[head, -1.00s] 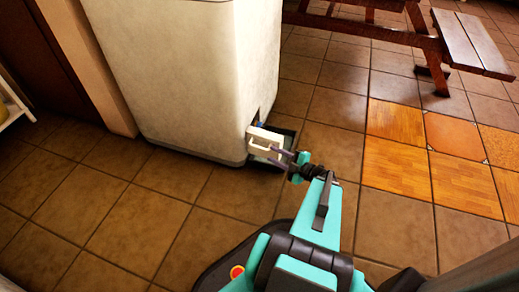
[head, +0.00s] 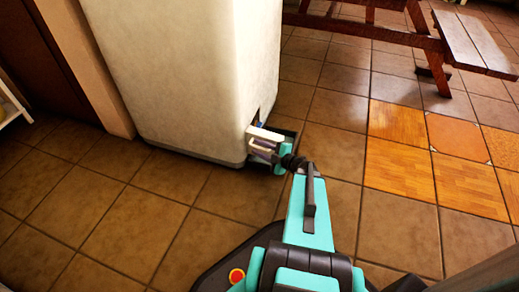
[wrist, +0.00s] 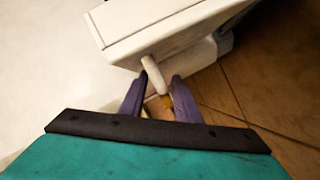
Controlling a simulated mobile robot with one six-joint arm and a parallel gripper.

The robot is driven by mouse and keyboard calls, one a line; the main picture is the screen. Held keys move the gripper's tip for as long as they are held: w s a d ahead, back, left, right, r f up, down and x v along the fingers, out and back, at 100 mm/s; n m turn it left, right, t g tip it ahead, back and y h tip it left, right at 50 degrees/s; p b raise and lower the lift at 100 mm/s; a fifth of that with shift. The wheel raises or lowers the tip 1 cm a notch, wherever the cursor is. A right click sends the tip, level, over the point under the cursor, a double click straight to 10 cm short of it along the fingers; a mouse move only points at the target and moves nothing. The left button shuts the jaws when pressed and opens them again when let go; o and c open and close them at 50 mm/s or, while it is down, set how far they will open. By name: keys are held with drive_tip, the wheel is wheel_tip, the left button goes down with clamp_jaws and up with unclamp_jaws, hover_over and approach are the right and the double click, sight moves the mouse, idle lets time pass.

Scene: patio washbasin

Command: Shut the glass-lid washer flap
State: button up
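The cream-white washer (head: 185,75) stands at upper left in the head view; its glass lid is out of frame. A small white flap or drawer front (head: 265,134) with a bar handle juts from an opening at its lower right corner. It also shows in the wrist view (wrist: 165,25), with its rounded handle (wrist: 153,70) pointing toward me. My gripper (head: 266,150) is at this handle. In the wrist view its two purple fingers (wrist: 162,84) are apart, one on each side of the handle's end. Whether they touch the handle is unclear.
A dark tray-like piece (head: 288,132) sits beside the flap, low over the tiles. A wooden picnic bench (head: 470,42) stands at upper right. The tiled floor (head: 330,150) is clear to the right and in front of the washer.

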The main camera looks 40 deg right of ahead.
clamp_jaws()
drive_tip(key=shift+w+r+p, duration=0.1)
drive_tip(key=shift+p, duration=0.2)
idle(0.3)
